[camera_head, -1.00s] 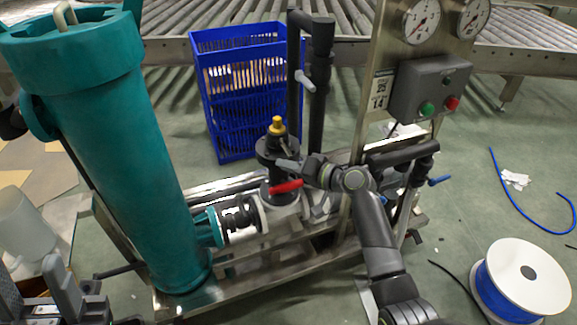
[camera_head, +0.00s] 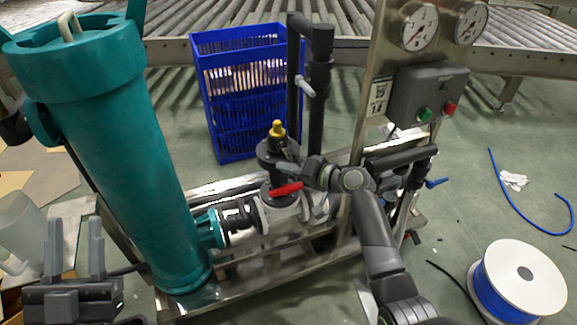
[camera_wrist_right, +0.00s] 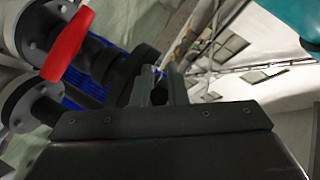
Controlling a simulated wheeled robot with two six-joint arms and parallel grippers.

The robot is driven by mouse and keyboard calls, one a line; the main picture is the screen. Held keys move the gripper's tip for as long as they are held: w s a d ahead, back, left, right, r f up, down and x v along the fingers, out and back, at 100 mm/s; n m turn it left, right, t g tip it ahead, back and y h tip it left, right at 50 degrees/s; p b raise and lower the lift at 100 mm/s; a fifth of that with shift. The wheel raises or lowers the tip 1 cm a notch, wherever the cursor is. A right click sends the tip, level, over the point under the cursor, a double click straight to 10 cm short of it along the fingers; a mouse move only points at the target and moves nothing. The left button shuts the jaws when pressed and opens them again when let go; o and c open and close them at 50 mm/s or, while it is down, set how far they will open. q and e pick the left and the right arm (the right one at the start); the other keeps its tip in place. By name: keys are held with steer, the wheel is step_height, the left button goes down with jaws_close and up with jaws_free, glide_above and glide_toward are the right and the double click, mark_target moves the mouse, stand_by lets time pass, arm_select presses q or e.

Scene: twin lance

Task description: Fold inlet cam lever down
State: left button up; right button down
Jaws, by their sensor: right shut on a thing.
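A dark ribbed coupling (camera_head: 238,222) sits between the teal housing's side port (camera_head: 211,229) and a pale flange. I cannot make out the inlet cam lever clearly. To its right stands a black valve body with a yellow top (camera_head: 278,130) and a red handle (camera_head: 286,190); a red handle (camera_wrist_right: 68,45) also shows in the right wrist view. My right gripper (camera_head: 285,168) is beside the black body, above the red handle. Its fingers (camera_wrist_right: 158,88) are shut on a small dark part, mostly hidden. My left gripper (camera_head: 75,250) is open and empty at the lower left, apart from the skid.
The tall teal housing (camera_head: 125,160) stands between my left gripper and the coupling. A blue crate (camera_head: 225,125) and a roller conveyor (camera_head: 180,45) are behind. A gauge panel with a control box (camera_head: 430,88) rises right. A white spool (camera_head: 522,280) stands on the floor.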

mark_target(289, 160)
arm_select(q)
step_height(289, 160, down, 16)
steer(key=w+a+n+g+y+p, duration=0.1)
steer(key=w+n+g+p, duration=0.15)
steer(key=g, duration=0.85)
steer(key=s+d+f+g+h+p, duration=0.2)
steer(key=s+d+f+g+p, duration=0.1)
steer(key=s+f+g, duration=0.85)
arm_select(e)
steer(key=shift+r+m+g+h+p, duration=0.9)
steer(key=shift+r+g+p, duration=0.65)
steer(key=shift+p, duration=1.65)
arm_select(q)
steer(key=s+a+f+g+y+p, duration=0.1)
steer(key=s+f, duration=0.3)
steer(key=f, duration=0.5)
steer(key=s+a+f+g+p, duration=0.1)
steer(key=s+a+f+p, duration=0.2)
steer(key=f, duration=0.6)
steer(key=shift+s+a+f+y+p, duration=0.35)
steer(key=shift+s+a, duration=0.25)
steer(key=shift+s, duration=0.35)
arm_select(e)
steer(key=shift+w+r+m+g+h, duration=0.2)
steer(key=shift+r+m+g+h, duration=0.1)
steer(key=shift+r+g+h, duration=0.55)
